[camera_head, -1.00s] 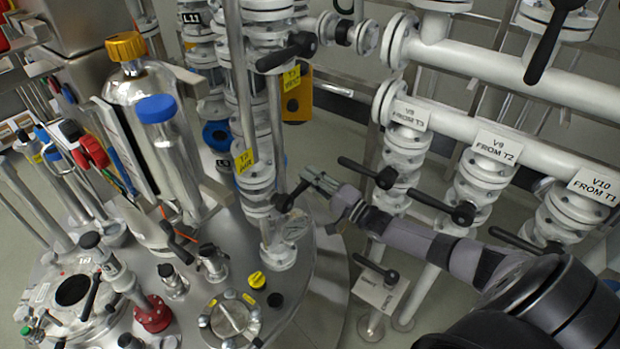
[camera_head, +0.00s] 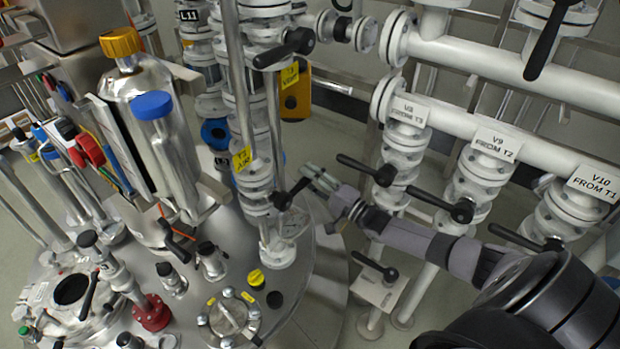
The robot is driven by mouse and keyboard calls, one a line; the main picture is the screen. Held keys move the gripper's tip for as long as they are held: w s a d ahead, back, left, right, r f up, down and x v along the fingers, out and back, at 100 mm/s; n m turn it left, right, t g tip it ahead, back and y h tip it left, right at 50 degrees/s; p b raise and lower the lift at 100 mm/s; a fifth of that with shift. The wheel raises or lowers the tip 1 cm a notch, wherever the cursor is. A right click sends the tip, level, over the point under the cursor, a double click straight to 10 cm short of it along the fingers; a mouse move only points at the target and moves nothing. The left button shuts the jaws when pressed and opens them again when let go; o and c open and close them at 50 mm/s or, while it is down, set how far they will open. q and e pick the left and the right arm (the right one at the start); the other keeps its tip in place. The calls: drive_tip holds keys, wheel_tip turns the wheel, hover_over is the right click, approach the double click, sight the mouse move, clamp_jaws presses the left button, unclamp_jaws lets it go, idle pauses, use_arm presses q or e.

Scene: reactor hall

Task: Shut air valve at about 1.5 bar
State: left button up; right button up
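The yellow tag (camera_head: 242,158), whose small print seems to read AIR, hangs on the white flanged pipe left of centre. Below it is a valve with a black lever handle (camera_head: 291,194), which slants up to the right. My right gripper (camera_head: 311,172) reaches in from the right, with its fingertips close to the upper end of this handle. I cannot tell whether they touch it, or how wide the fingers are apart. My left gripper is not in view.
White pipes with black-handled valves, tagged V8 (camera_head: 409,111), V9 (camera_head: 497,143) and V10 (camera_head: 593,181), stand behind and beside my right arm. The steel vessel top (camera_head: 318,285) spreads below.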

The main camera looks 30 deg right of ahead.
drive_tip(key=shift+s, duration=0.2)
drive_tip(key=v, duration=1.1)
drive_tip(key=shift+s+d, duration=0.2)
drive_tip(key=shift+s, duration=0.1)
drive_tip(key=shift+f, duration=0.15)
